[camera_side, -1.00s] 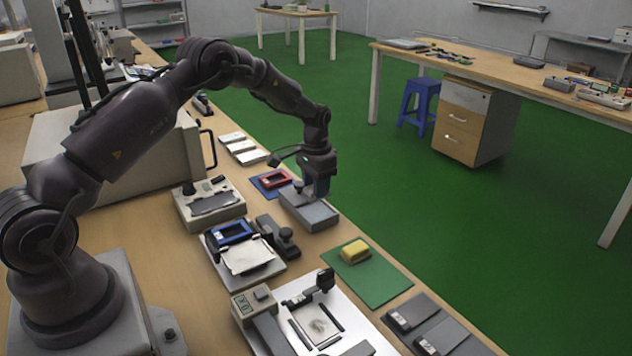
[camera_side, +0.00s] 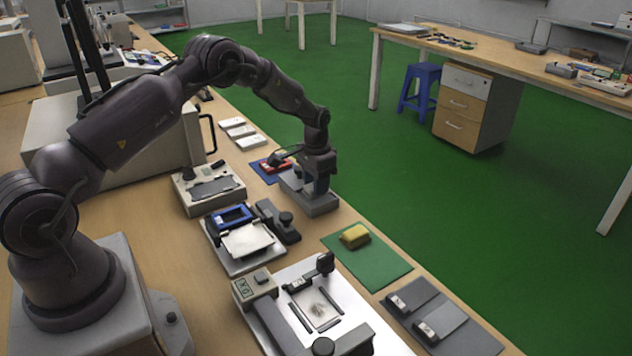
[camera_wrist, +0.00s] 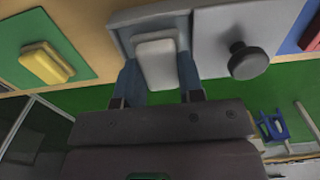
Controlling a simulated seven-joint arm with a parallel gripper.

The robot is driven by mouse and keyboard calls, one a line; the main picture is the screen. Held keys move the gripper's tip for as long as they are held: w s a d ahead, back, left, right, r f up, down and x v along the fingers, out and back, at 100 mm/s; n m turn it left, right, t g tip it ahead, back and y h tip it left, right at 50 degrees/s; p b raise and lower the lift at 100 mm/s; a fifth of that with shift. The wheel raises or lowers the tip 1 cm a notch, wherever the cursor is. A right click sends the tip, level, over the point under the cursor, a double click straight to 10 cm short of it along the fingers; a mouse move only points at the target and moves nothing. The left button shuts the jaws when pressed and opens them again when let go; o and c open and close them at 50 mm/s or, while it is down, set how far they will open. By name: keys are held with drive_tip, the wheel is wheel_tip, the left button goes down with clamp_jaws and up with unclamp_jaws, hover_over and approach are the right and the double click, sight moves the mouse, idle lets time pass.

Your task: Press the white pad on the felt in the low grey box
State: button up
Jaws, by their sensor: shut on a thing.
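The low grey box (camera_side: 318,205) stands near the table's far edge in the side view, and its pale wall (camera_wrist: 118,32) shows at the top of the wrist view. My gripper (camera_side: 320,190) points down at the box. It is shut on the white pad (camera_wrist: 157,63), with one bluish finger on each side of it. The pad is at the open part of the box. Beside it is a grey flat surface with a dark round knob (camera_wrist: 248,62). The felt is hidden, so I cannot tell whether the pad touches it.
A yellow block (camera_side: 355,236) lies on a green mat (camera_side: 372,264) in front of the box. A red-framed piece (camera_side: 276,163) lies behind it. A dark grey device with a knob (camera_side: 280,222) and a blue-framed fixture (camera_side: 233,216) stand to the left. The floor lies beyond the table edge.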

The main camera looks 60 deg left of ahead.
drive_tip(key=shift+f, duration=0.6)
idle(1.4)
drive_tip(key=shift+r, duration=3.6)
